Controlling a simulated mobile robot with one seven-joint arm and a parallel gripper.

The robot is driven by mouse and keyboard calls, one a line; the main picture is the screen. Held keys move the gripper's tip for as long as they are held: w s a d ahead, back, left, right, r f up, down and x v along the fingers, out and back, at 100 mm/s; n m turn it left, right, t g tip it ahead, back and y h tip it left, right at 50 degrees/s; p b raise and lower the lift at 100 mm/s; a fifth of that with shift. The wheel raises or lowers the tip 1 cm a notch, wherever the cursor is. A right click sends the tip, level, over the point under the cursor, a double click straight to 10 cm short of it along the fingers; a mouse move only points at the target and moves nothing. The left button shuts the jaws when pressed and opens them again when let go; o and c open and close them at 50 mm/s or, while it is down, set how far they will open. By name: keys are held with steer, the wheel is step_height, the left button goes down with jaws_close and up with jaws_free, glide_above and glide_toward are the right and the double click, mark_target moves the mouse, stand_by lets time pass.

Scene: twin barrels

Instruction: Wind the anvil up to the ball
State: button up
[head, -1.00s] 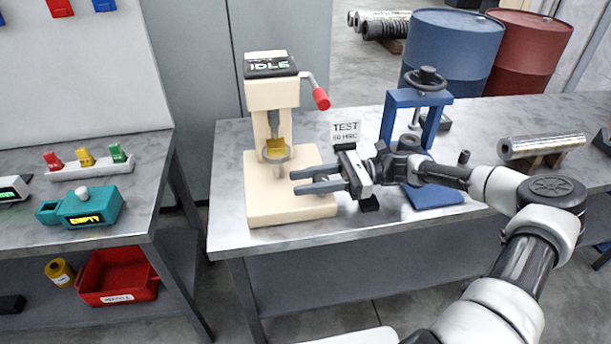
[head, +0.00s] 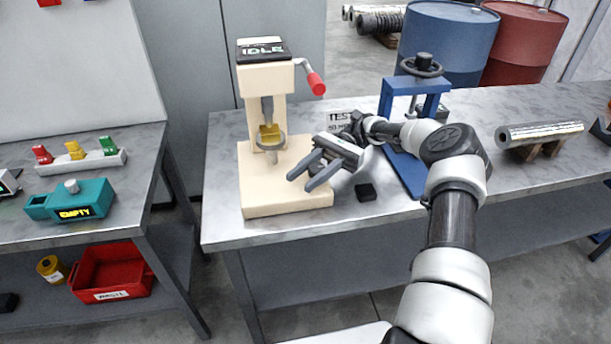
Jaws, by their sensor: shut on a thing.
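A cream hardness tester (head: 287,195) stands on the bench, with a display reading IDLE (head: 262,49) on top. A grey ring-shaped wheel (head: 268,141) sits low in its opening, around a light stem. A gold piece (head: 270,131) shows just above the wheel, below the grey spindle (head: 267,108). I cannot make out a separate ball at this size. My gripper (head: 314,175) is tilted over the right front of the tester's base, apart from the wheel. Its two fingers appear spaced, and I cannot make out anything between them.
A red-knobbed crank (head: 315,82) juts from the tester's right side. A TEST sign (head: 340,118), partly hidden by my gripper, a small black block (head: 366,191) and a blue press (head: 402,165) stand to the right. A metal cylinder (head: 540,133) lies farther right.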

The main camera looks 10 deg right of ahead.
steer(key=shift+s+f, duration=0.1)
steer(key=shift+f, duration=0.15)
steer(key=o, duration=1)
steer(key=shift+a, duration=0.1)
steer(key=shift+o, duration=0.2)
steer(key=shift+r, duration=0.1)
step_height(320, 180, up, 10)
steer(key=p, duration=0.2)
